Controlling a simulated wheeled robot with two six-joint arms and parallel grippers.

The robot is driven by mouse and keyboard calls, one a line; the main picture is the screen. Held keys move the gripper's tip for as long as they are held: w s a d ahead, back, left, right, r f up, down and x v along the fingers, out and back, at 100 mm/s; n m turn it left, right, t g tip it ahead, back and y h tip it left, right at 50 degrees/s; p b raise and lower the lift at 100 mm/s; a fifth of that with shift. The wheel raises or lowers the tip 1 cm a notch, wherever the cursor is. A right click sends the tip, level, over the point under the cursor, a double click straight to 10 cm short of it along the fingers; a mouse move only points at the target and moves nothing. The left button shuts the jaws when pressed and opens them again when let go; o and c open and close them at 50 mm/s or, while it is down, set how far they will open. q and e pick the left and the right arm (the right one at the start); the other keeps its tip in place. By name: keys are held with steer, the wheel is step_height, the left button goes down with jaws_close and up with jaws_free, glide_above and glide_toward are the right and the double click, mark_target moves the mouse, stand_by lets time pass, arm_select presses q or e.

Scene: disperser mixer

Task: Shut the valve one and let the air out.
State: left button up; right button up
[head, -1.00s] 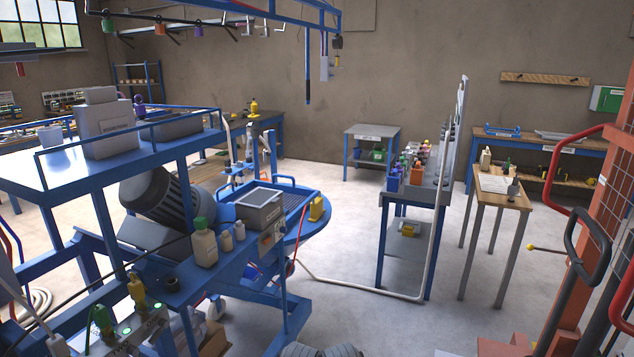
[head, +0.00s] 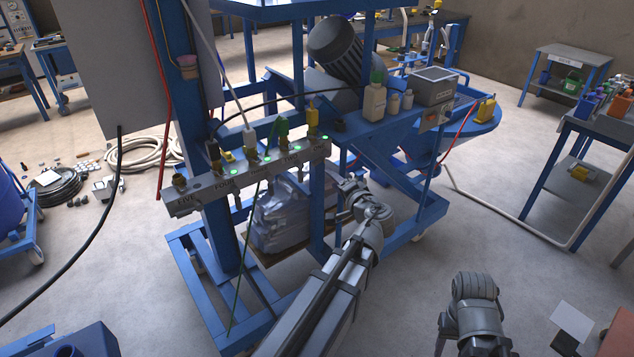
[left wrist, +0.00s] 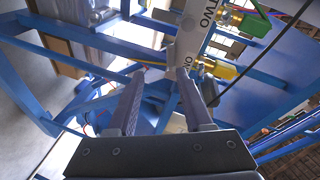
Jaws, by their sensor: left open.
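A grey valve manifold (head: 250,178) with several labelled outlets is on the blue frame. Its right end carries a yellow fitting (head: 312,118), with a green fitting (head: 283,130) left of it. In the left wrist view the label ONE (left wrist: 187,57) is beside the yellow fitting (left wrist: 222,70), and TWO (left wrist: 207,14) beside the green fitting (left wrist: 250,22). My left gripper (head: 347,190) is open just below and right of the manifold's right end. In its wrist view the fingers (left wrist: 159,82) are apart, the right one overlapping the manifold's end. Valve one's handle is not clear.
A grey bag-like bundle (head: 280,215) is below the manifold within the frame. Bottles (head: 374,102) stand on the blue shelf behind my left gripper. A thin green line (head: 246,262) hangs down the front. Floor at right is mostly free.

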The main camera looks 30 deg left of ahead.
mark_target(319, 162)
arm_select(q)
steer(key=shift+m+t+y, duration=0.3)
steer(key=shift+t, duration=0.1)
steer(key=shift+r+b+x, duration=0.2)
steer(key=shift+x, duration=1.25)
steer(key=shift+r+b+x, duration=0.15)
steer(key=shift+b+x, duration=0.05)
steer(key=shift+x, duration=1.25)
steer(key=shift+r+b+x, duration=0.2)
steer(key=shift+x, duration=1.25)
steer(key=shift+s+a, duration=0.15)
steer(key=shift+a, duration=0.05)
jaws_close()
